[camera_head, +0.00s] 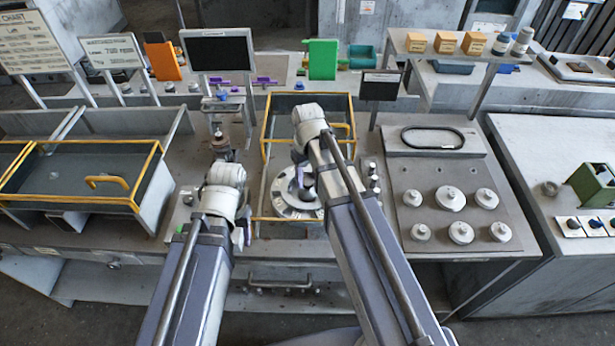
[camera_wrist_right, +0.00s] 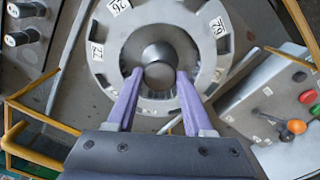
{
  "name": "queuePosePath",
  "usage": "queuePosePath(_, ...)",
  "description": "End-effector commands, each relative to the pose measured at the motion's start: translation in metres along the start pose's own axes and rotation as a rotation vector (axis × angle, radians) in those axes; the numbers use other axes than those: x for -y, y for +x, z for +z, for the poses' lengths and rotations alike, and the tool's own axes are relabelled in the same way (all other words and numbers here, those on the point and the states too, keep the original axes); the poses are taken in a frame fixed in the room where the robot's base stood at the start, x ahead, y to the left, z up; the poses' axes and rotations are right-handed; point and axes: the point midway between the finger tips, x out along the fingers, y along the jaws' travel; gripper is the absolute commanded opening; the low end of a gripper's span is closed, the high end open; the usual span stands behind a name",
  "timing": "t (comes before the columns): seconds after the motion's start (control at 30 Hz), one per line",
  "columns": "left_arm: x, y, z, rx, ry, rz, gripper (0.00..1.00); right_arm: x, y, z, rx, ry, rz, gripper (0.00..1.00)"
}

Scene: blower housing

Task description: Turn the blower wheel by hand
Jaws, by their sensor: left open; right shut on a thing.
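The blower wheel (camera_head: 283,205) is a pale grey disc with numbered labels around its face, lying inside the yellow-railed housing. In the right wrist view the wheel's ring (camera_wrist_right: 100,60) surrounds a round metal hub (camera_wrist_right: 160,58). My right gripper (camera_wrist_right: 158,76) has its two purple fingers on either side of the hub's near edge and is shut on it. In the head view my right wrist covers part of the wheel. My left gripper (camera_head: 241,234) is open and apart from the wheel, left of the housing, largely hidden by its own wrist.
The housing's yellow rails (camera_head: 308,94) stand around the wheel. A plate with several round metal knobs (camera_head: 450,198) lies to the right, below a black belt loop (camera_head: 433,137). A yellow-edged tray (camera_head: 75,203) stands at left. A monitor (camera_head: 218,52) rises behind.

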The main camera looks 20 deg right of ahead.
Motion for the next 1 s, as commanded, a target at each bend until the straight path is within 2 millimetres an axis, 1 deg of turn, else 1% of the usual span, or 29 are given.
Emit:
queuePosePath(0.43,0.0,0.0001,0.0,0.0,0.0,0.0,0.57,0.0001,0.0001,0.0001,0.0,-0.012,0.0,0.0)
queuePosePath(0.7,0.0,0.0003,0.0,0.0,0.0,0.0,0.57,0.0001,0.0003,0.0002,0.001,-0.234,0.0,0.0)
queuePosePath(0.8,0.0,0.0003,0.0,0.0,0.0,0.0,0.57,0.0001,0.0003,0.0003,0.001,-0.293,0.0,0.0)
queuePosePath(1.0,0.0,0.0003,0.0,0.0,0.0,0.0,0.57,0.0001,0.0003,0.0004,0.002,-0.324,0.0,0.0)
